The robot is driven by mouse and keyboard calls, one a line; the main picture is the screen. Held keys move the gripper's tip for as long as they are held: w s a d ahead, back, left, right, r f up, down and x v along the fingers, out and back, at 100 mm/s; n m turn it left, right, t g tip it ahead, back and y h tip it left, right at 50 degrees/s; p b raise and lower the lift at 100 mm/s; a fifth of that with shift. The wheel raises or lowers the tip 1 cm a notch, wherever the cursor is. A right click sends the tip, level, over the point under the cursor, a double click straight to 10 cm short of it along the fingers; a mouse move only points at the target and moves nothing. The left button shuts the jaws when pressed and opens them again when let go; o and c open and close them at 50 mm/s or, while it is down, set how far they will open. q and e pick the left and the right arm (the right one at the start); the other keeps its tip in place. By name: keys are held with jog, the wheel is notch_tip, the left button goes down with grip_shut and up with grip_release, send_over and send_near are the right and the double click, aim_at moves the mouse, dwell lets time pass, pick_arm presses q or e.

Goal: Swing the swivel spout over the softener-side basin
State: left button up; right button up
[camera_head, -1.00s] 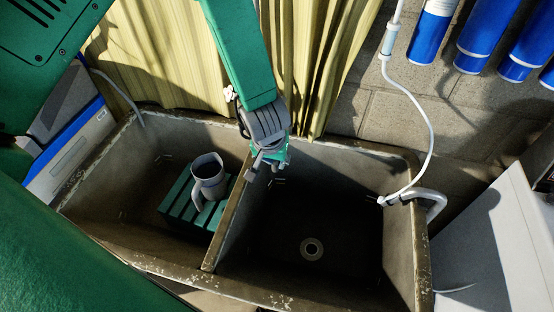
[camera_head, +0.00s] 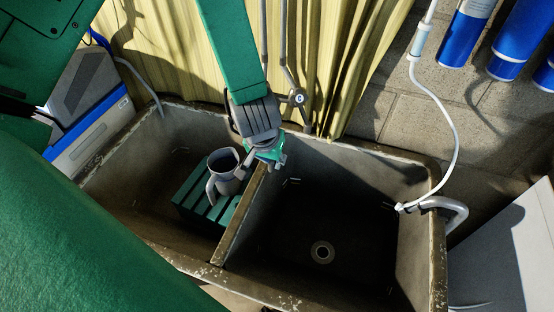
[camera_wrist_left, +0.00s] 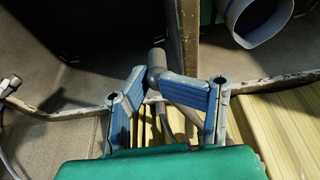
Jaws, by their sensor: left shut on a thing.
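The swivel spout (camera_wrist_left: 157,62) is a grey tube with a rounded end. In the left wrist view it passes between the blue-padded fingers of my left gripper (camera_wrist_left: 163,92), which is shut on it. In the head view my left gripper (camera_head: 264,155) is at the back end of the sink's divider (camera_head: 240,222), and mostly hides the spout. The left basin (camera_head: 135,190) and right basin (camera_head: 380,235) lie either side. The spout's end shows close to the divider; which basin it overhangs I cannot tell. My right gripper is not in view.
A grey jug (camera_head: 226,172) stands on a green slatted crate (camera_head: 195,203) in the left basin. A valve (camera_head: 298,97) stands before the yellow curtain (camera_head: 345,70). A white hose (camera_head: 455,140) runs to the right rim. The right basin is empty, with a drain (camera_head: 322,252).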

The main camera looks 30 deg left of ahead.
pick_arm(q)
jog(key=shift+a, duration=0.1)
jog(key=shift+s+a, duration=0.35)
jog(key=shift+a, duration=0.4)
grip_shut()
jog(key=shift+s+a, duration=0.3)
jog(key=shift+a, duration=0.5)
jog(key=shift+s+a, duration=0.3)
jog(key=shift+a, duration=0.5)
jog(key=shift+a+p, duration=0.3)
jog(key=shift+a, duration=2.2)
